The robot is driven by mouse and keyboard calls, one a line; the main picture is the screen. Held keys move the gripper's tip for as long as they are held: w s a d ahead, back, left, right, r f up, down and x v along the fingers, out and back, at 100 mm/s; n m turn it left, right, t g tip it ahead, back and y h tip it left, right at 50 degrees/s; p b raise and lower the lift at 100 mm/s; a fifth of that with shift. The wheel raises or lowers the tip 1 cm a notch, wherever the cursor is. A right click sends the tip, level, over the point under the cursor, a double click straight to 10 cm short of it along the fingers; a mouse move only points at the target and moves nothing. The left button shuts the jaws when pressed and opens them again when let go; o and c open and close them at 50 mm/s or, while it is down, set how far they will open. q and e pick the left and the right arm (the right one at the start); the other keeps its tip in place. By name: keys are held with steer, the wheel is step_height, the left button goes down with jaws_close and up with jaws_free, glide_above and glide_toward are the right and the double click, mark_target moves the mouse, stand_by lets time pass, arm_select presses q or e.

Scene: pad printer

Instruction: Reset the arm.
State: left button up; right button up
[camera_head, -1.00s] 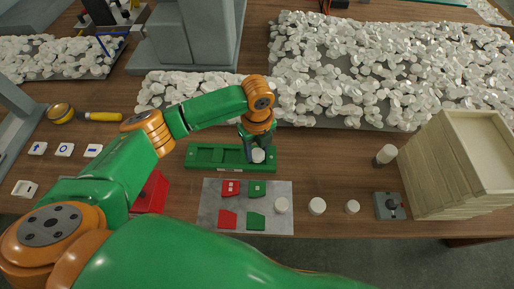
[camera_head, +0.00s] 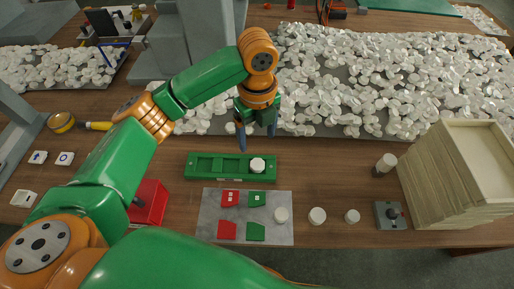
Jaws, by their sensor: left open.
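My left arm comes in from the left in the head view. Its gripper (camera_head: 257,136) is open and empty, raised above and behind the green tray (camera_head: 205,178). A white round piece (camera_head: 257,165) sits in the right part of the green tray, apart from the fingers. My right gripper does not show.
A grey plate (camera_head: 207,211) with red and green pieces lies in front of the tray. White pieces (camera_head: 317,215) stand to its right, near a grey joystick box (camera_head: 391,214) and stacked wooden trays (camera_head: 425,205). Heaps of white pieces (camera_head: 390,80) fill the back. A red box (camera_head: 150,203) stands at left.

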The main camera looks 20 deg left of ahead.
arm_select(q)
steer(key=shift+r, duration=0.55)
